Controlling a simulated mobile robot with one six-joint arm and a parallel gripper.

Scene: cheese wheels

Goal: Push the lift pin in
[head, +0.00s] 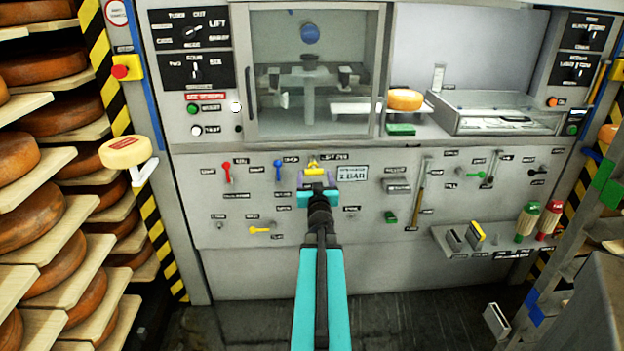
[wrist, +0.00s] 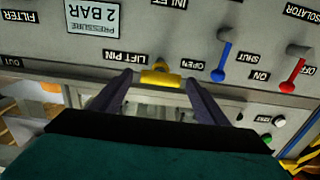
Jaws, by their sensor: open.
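The yellow lift pin (head: 313,167) sits on the grey front panel, under the label LIFT PIN in the head view. In the wrist view, where the labels read upside down, the pin (wrist: 160,77) shows a wide yellow bar and a smaller yellow part behind it. My gripper (head: 316,182) is in front of the panel at the pin. Its jaws (wrist: 158,86) are open, with one dark finger on each side of the yellow bar and a gap at both sides. I cannot tell how far the pin stands out of the panel.
A red lever (head: 227,173) and a blue lever (head: 279,171) are left of the pin. A 2 BAR pressure plate (head: 352,173) is to its right. A ledge (head: 490,240) juts out at the lower right. Cheese shelves (head: 50,255) line the left side.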

